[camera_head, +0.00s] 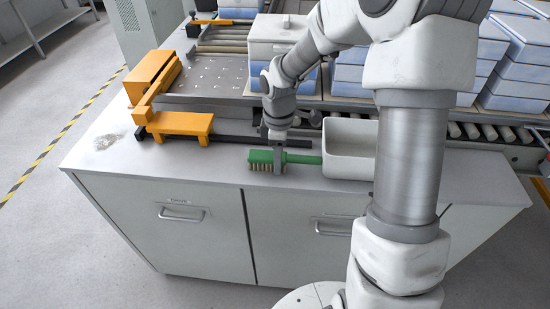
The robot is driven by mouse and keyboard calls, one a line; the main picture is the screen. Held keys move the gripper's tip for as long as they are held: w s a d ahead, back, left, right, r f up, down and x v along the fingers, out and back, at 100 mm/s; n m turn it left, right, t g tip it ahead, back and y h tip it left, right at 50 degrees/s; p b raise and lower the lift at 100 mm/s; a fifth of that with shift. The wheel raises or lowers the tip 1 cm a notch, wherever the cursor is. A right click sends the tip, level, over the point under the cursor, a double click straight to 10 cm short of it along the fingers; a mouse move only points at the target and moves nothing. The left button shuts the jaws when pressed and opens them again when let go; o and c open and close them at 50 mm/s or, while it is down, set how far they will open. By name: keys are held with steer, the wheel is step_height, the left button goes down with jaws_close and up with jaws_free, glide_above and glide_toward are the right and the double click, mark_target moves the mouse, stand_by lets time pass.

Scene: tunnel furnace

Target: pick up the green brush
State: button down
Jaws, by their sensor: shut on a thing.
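The green brush (262,156) has a green back and tan bristles that face down. It is at the front edge of the grey counter, with its handle pointing right towards a white bin. My gripper (278,160) comes down from above and is shut on the brush near the middle of its green body. The fingers hide part of the brush. I cannot tell whether the bristles touch the counter.
The white bin (349,149) stands just right of the brush. An orange bracket (181,124) and a dark rail lie behind it to the left. Stacked white and blue boxes (362,72) sit on rollers behind. The counter's left part (110,150) is mostly clear.

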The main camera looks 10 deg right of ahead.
steer(key=shift+w+a+r, duration=0.15)
steer(key=shift+a+r, duration=0.25)
steer(key=shift+r, duration=0.05)
steer(key=r, duration=0.2)
steer(key=r+p, duration=0.1)
steer(key=r, duration=0.3)
steer(key=shift+a+r, duration=0.15)
steer(key=shift+a, duration=0.15)
steer(key=w+a, duration=0.3)
steer(key=a, duration=0.5)
steer(key=w+a, duration=0.3)
steer(key=a, duration=0.6)
steer(key=shift+a, duration=0.3)
steer(key=c, duration=0.9)
jaws_free()
steer(key=shift+c, duration=0.2)
steer(key=c, duration=0.6)
steer(key=shift+s, duration=0.1)
steer(key=shift+s, duration=0.1)
